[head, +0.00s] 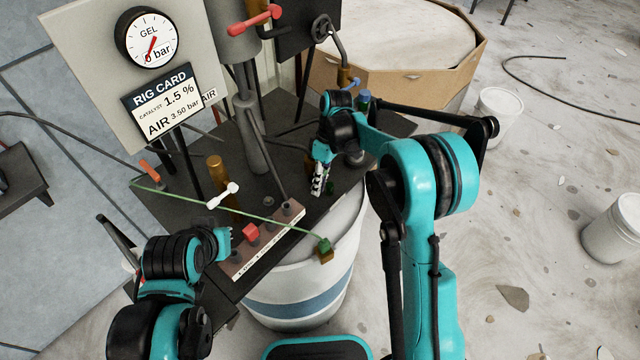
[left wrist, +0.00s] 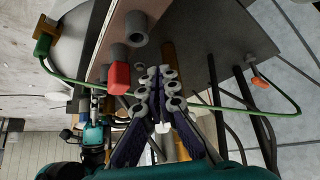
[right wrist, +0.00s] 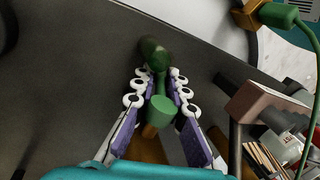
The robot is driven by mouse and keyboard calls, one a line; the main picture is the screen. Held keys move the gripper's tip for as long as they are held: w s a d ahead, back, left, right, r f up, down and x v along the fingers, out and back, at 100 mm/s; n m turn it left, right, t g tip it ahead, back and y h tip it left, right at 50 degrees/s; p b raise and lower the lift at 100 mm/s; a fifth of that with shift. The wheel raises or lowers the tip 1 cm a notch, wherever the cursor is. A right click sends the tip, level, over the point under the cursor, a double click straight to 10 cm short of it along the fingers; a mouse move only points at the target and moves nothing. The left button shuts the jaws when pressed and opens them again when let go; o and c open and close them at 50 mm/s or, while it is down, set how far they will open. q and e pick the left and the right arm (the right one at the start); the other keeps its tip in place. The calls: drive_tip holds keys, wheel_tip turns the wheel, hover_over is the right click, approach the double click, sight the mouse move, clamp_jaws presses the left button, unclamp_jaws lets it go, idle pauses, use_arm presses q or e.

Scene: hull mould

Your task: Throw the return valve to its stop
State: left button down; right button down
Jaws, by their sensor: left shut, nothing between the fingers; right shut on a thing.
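A green valve handle (right wrist: 161,108) on a brass-coloured body (right wrist: 150,131) lies between the fingers of my right gripper (right wrist: 155,92) in the right wrist view. The gripper is shut on it, and its round far end shows beyond the fingertips. In the head view my right gripper (head: 317,190) is low over the right side of the dark bench, the handle mostly hidden. No label on this valve is readable. My left gripper (left wrist: 158,88) is shut and empty beside the socket strip; in the head view it is (head: 224,236) near the white lever (head: 223,195).
A socket strip (head: 238,269) with a red plug (head: 250,231) edges the dark bench (head: 185,215). A green line runs from near an orange lever (head: 150,171) to a green plug (head: 325,246). A red lever (head: 256,19) and gauge board (head: 80,40) stand behind.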

drive_tip(key=shift+s+a+g+y+b, duration=0.25)
drive_tip(key=shift+g+y+b, duration=0.15)
drive_tip(key=shift+g+y, duration=0.4)
drive_tip(key=shift+s+a+r+g+y, duration=0.15)
drive_tip(key=shift+r+g+y, duration=0.15)
drive_tip(key=shift+g+y, duration=0.15)
drive_tip(key=c, duration=1.8)
unclamp_jaws()
drive_tip(key=v, duration=0.7)
drive_tip(key=shift+r, duration=0.25)
